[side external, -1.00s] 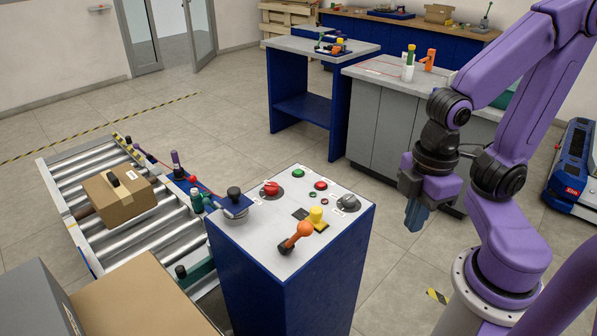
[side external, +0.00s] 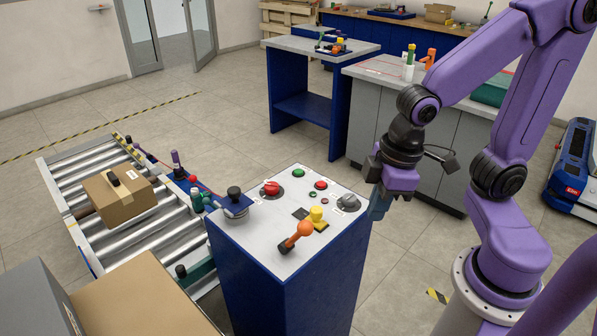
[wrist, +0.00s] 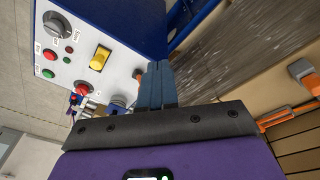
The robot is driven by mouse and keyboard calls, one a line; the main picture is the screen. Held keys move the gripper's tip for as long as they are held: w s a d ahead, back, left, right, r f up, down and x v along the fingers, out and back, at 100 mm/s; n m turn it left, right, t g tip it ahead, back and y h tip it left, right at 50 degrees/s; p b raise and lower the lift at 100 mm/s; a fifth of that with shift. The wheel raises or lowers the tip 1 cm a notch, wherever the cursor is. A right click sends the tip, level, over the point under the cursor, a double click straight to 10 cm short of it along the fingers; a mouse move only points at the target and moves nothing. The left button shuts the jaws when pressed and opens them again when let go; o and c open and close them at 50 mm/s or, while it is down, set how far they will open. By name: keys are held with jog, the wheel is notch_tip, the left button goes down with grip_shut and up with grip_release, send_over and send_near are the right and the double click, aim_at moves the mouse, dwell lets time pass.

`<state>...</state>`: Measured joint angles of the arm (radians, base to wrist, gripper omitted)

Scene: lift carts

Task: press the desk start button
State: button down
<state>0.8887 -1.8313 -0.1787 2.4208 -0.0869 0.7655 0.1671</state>
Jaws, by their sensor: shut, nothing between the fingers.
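The desk is a blue pedestal with a white control top (side external: 270,240); the top also shows in the wrist view (wrist: 85,22). A small green button (side external: 297,174), apparently the start button, sits near the far edge of the top; it also shows in the wrist view (wrist: 48,73). A red button (side external: 321,185) is to its right and a red mushroom knob (side external: 271,188) to its left. My gripper (side external: 377,212) is shut and empty, fingers pointing down, by the right edge of the desk. It is apart from the green button. In the wrist view its fingertips (wrist: 155,68) are together.
A roller conveyor (side external: 85,172) with a carton (side external: 122,203) stands to the left. A grey cabinet (side external: 400,120) stands behind my gripper.

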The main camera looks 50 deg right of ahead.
jog(key=w+f+m+t, duration=0.15)
jog(key=w+m, duration=0.35)
jog(key=w, duration=0.7)
jog(key=m+t, duration=0.6)
jog(key=m, duration=0.6)
send_over(301, 172)
notch_tip(301, 172, down, 7)
jog(key=shift+d, duration=0.15)
jog(key=shift+f, duration=0.1)
jog(key=shift+f, duration=4.3)
